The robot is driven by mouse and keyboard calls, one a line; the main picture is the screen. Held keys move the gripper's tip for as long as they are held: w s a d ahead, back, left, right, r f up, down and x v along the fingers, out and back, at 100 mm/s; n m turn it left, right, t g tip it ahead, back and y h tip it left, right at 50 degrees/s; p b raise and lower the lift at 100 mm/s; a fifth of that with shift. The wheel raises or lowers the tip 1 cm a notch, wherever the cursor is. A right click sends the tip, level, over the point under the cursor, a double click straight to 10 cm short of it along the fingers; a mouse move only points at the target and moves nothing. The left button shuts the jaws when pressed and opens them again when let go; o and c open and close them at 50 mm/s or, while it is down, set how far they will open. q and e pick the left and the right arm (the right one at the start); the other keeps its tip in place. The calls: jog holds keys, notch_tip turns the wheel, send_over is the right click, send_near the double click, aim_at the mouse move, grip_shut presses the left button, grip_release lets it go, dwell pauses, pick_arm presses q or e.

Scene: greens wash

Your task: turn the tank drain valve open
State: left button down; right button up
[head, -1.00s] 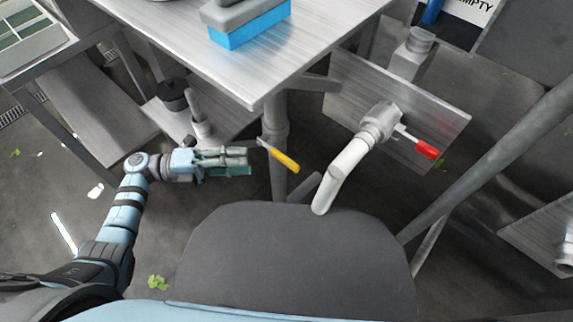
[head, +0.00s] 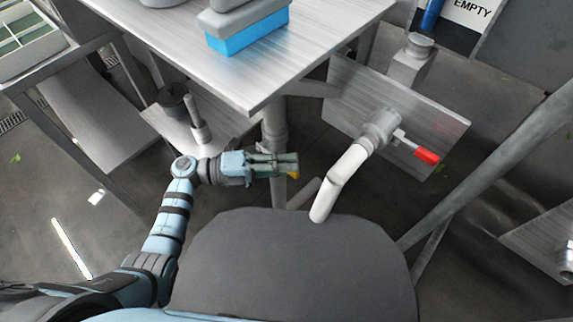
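A valve with a yellow handle is at the vertical pipe (head: 274,122) below the metal table. Only a small yellow bit of the handle (head: 294,176) shows, at the tips of my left gripper (head: 292,164). The gripper covers the rest of it; I cannot tell whether the fingers touch or hold it. A second valve (head: 382,128) with a red handle (head: 426,156) and a pale bent spout (head: 340,182) sits on a metal panel to the right. I cannot tell from labels which valve is the tank drain. My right gripper is not in view.
The metal table (head: 305,55) carries a blue and grey block (head: 250,32) above the gripper. A lower shelf (head: 215,142) with a dark round-topped post is behind my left wrist. A slanted grey pole (head: 490,170) stands at the right. An "EMPTY" sign (head: 470,12) hangs top right.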

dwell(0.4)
pick_arm(q)
jog(key=shift+w+a+r+n+t+h, duration=0.15)
jog(key=shift+r+n+t+h, duration=0.25)
jog(key=shift+r+n+h, duration=0.95)
jog(key=shift+w+a+r+n+t+h+b, duration=0.1)
jog(key=shift+a+r+n+t+h+b, duration=0.1)
jog(key=shift+r+n+t, duration=0.25)
jog(key=shift+a+r+n+t+h+b, duration=0.15)
jog(key=shift+n+t, duration=0.1)
jog(key=shift+n, duration=0.35)
jog(key=shift+w+a+r+n+t+h, duration=0.1)
jog(key=shift+w+r+n+t+h, duration=0.1)
jog(key=shift+r+n+t+h, duration=0.45)
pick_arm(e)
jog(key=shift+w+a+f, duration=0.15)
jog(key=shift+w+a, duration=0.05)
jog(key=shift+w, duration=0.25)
pick_arm(q)
jog(key=shift+f+n+y, duration=0.2)
jog(key=shift+n+y, duration=0.05)
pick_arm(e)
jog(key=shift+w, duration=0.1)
pick_arm(q)
jog(key=c, duration=1.5)
grip_release()
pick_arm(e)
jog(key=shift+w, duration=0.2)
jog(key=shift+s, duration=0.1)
